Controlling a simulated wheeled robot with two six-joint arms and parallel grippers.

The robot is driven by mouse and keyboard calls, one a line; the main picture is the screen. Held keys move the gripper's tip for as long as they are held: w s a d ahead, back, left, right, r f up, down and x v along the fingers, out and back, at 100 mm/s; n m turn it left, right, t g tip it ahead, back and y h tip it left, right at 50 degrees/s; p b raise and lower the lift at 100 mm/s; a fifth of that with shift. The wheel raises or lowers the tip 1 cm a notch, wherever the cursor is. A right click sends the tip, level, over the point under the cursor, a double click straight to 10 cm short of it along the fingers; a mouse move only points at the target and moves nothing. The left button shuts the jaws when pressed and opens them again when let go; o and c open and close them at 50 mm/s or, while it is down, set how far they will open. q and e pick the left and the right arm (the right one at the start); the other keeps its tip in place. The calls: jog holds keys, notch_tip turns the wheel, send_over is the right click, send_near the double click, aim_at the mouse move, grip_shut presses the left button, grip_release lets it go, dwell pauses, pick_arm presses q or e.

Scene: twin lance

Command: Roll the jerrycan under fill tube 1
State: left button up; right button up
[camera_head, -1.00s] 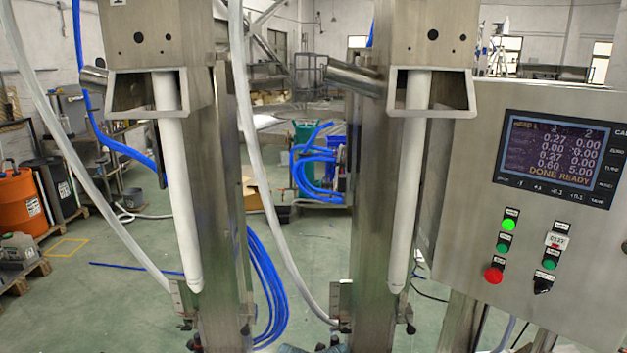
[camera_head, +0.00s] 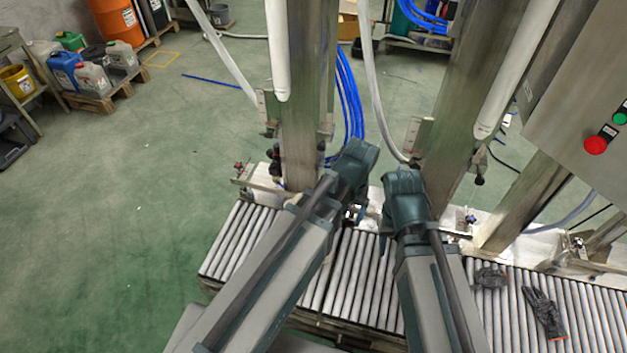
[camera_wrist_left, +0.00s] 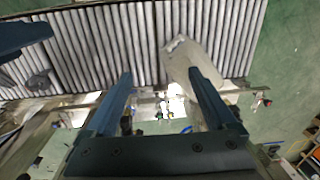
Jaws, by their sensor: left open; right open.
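The left white fill tube (camera_head: 278,50) hangs beside the left steel column, and a second white tube (camera_head: 515,75) hangs at the right. I cannot read their numbers now. I cannot make out a jerrycan on the roller conveyor (camera_head: 235,245); my arms cover part of it. My left gripper (camera_wrist_left: 160,75) is open and empty over the conveyor edge. A pale tapered shape (camera_wrist_left: 190,62) shows beyond its right finger; I cannot tell what it is. My right gripper (camera_head: 385,225) is open above the rollers, mostly hidden by its wrist.
Dark gloves (camera_head: 543,312) lie on the rollers at the right. A control cabinet (camera_head: 590,90) with a red button stands at the right. Blue hoses (camera_head: 350,95) hang behind the left column. Several containers, including a blue can (camera_head: 64,70), stand on a pallet (camera_head: 105,97) far left.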

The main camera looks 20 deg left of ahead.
pick_arm(q)
jog(key=w+a+f+n+b, duration=0.5)
jog(key=w+f, duration=0.1)
jog(key=w, duration=0.1)
jog(key=w+a+f+n+b, duration=0.5)
jog(key=w+f, duration=0.1)
jog(key=w, duration=0.1)
jog(key=w+a+f+n+h+b, duration=0.1)
jog(key=w+a+f+n+b, duration=0.4)
jog(key=w+f, duration=0.1)
jog(key=shift+w+a+n+b, duration=0.3)
jog(key=shift+w+b, duration=0.1)
jog(key=shift+w, duration=0.05)
jog(key=shift+w+a, duration=0.1)
jog(key=shift+a, duration=0.1)
jog(key=shift+f, duration=0.1)
notch_tip(320, 180, down, 7)
jog(key=b, duration=0.7)
jog(key=shift+f, duration=0.2)
grip_shut()
